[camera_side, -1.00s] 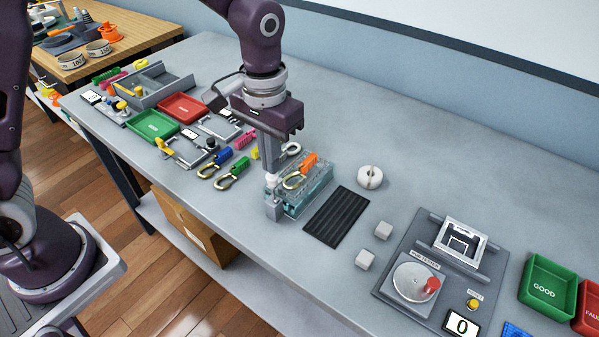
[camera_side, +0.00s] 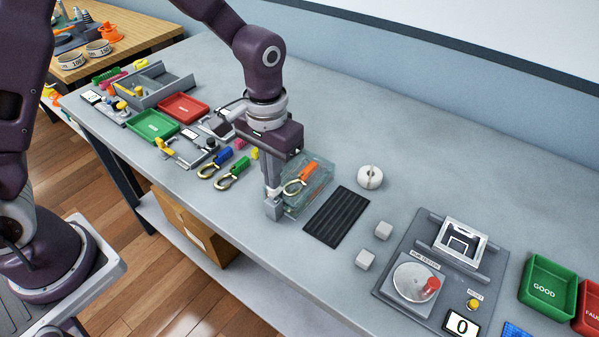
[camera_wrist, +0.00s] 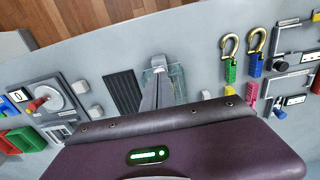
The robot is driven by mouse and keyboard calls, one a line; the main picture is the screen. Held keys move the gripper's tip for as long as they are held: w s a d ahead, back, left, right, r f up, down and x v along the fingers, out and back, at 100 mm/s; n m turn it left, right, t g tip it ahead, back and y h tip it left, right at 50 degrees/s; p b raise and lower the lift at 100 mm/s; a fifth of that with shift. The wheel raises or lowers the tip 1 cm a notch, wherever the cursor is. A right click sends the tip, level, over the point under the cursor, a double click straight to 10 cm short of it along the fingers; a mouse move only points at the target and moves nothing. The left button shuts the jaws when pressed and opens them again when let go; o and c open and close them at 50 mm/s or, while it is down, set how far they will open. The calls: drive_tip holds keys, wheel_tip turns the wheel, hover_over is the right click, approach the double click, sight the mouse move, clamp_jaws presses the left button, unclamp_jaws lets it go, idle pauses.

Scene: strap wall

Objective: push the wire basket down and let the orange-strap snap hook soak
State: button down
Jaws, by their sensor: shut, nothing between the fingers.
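The clear water tank (camera_side: 318,187) stands on the bench in the side view, and part of it shows in the wrist view (camera_wrist: 178,80). The snap hook with the orange strap (camera_side: 306,173) lies inside its outline, brass hook toward the left. The wire basket is hard to make out through the tank; I cannot tell its exact depth. My gripper (camera_side: 270,187) is shut and empty, pointing down at the tank's left end, just above a grey post (camera_side: 273,209). In the wrist view my fingers (camera_wrist: 158,78) hide part of the tank, and the hook is not visible.
A black ribbed mat (camera_side: 337,216) lies right of the tank, with a white round piece (camera_side: 370,177) behind it. Blue-strap (camera_side: 223,156) and green-strap (camera_side: 240,167) hooks lie to the left. A tester (camera_side: 415,282) and a green GOOD bin (camera_side: 547,288) stand farther right.

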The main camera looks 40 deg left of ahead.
drive_tip(key=shift+f, duration=0.5)
wheel_tip(320, 180, up, 6)
drive_tip(key=shift+f, duration=0.15)
drive_tip(key=shift+r, duration=0.2)
drive_tip(key=c, duration=2)
unclamp_jaws()
drive_tip(key=shift+c, duration=0.2)
wheel_tip(320, 180, up, 6)
